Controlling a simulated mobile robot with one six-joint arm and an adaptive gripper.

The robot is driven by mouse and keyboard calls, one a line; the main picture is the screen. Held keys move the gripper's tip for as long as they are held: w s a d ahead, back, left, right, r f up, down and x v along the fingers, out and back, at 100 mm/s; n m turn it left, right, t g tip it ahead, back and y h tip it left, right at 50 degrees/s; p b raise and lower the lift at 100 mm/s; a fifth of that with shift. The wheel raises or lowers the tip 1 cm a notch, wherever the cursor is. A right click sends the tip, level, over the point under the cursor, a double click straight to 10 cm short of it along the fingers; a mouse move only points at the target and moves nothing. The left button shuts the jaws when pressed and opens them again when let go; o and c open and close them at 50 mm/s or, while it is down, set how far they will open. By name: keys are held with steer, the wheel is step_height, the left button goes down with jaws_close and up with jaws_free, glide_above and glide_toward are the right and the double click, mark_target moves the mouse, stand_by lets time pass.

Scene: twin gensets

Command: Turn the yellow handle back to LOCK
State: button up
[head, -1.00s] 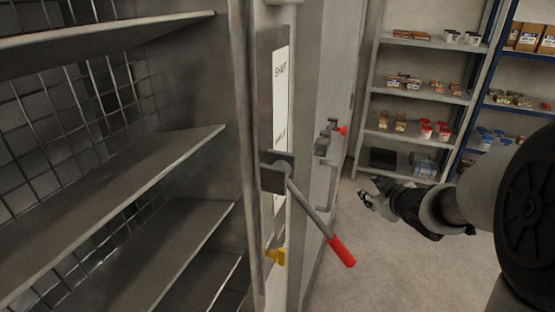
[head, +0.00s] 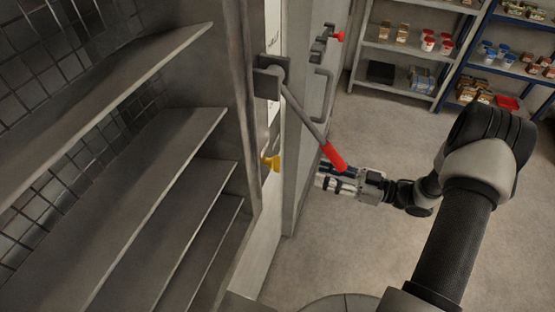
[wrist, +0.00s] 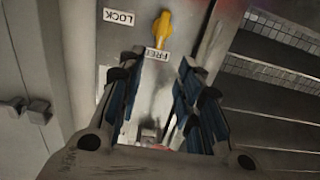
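The yellow handle (head: 270,162) is small and sits low on the narrow grey cabinet front, below the red-gripped lever. In the wrist view the yellow handle (wrist: 161,32) lies ahead of the fingertips, its narrow end at the FREE label (wrist: 157,54). The LOCK label (wrist: 119,17) is to its left, apart from it. My gripper (head: 320,180) is to the right of the handle in the head view, pointing at the cabinet. In the wrist view my gripper (wrist: 158,72) is open, with nothing between its fingers and a gap to the handle.
A grey lever with a red grip (head: 333,156) sticks out from the cabinet and overlaps my gripper in the head view. A grey pull bar (head: 321,95) is behind it. Open shelves (head: 150,150) fill the left. Floor to the right is clear, before stocked racks (head: 400,50).

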mark_target(278, 172)
steer(key=b+x, duration=0.1)
steer(key=x, duration=1.3)
steer(key=shift+w+a+b, duration=0.15)
steer(key=shift+a+b, duration=0.2)
steer(key=shift+b, duration=0.05)
steer(key=shift+r, duration=0.1)
steer(key=shift+c, duration=0.4)
jaws_close()
